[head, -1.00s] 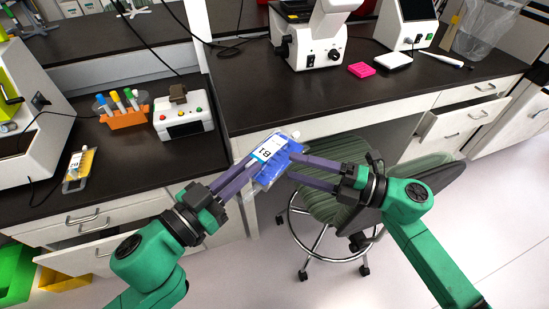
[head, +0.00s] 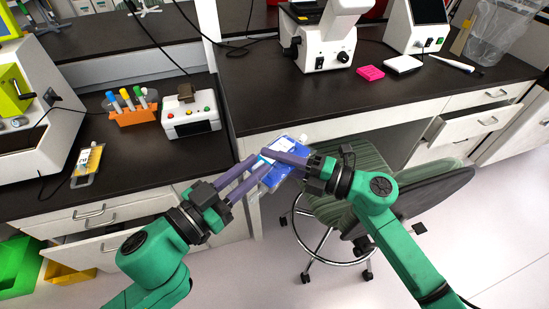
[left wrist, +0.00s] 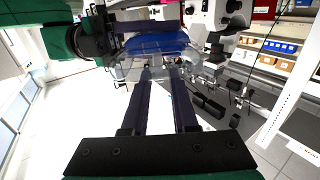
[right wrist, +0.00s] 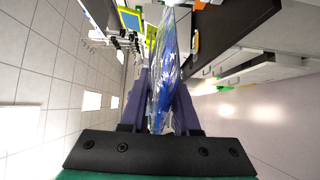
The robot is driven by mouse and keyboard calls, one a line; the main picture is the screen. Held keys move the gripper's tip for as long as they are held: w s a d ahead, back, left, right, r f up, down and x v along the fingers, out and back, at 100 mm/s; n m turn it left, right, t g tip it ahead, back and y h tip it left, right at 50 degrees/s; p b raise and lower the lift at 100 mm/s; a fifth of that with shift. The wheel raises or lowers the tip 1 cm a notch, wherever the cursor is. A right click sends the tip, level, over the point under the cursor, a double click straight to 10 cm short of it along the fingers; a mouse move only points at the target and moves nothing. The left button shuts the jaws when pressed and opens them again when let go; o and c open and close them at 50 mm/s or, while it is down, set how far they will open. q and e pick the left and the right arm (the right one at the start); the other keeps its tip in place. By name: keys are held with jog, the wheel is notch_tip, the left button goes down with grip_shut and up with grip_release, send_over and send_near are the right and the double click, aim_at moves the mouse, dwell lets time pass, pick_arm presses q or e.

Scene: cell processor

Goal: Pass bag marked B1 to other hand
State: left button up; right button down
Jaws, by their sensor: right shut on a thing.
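The bag marked B1, a clear pouch with blue contents and a white label, is in the head view (head: 273,179), above the floor in front of the counter. The right gripper's fingers now cover most of its label. My right gripper (head: 270,156) is shut on the bag; the right wrist view shows the bag (right wrist: 160,95) edge-on between its fingers. My left gripper (head: 256,162) is open at the bag's left side. In the left wrist view, a gap shows between its fingers, with the bag (left wrist: 158,68) at their tips. Whether they touch it is unclear.
A yellow bag (head: 88,160) lies on the left counter near an orange tube rack (head: 134,117) and a white device with buttons (head: 190,120). A green chair (head: 345,205) stands below and right of the held bag. A microscope (head: 325,45) stands on the back counter.

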pick_arm(q)
jog(key=shift+o, duration=0.7)
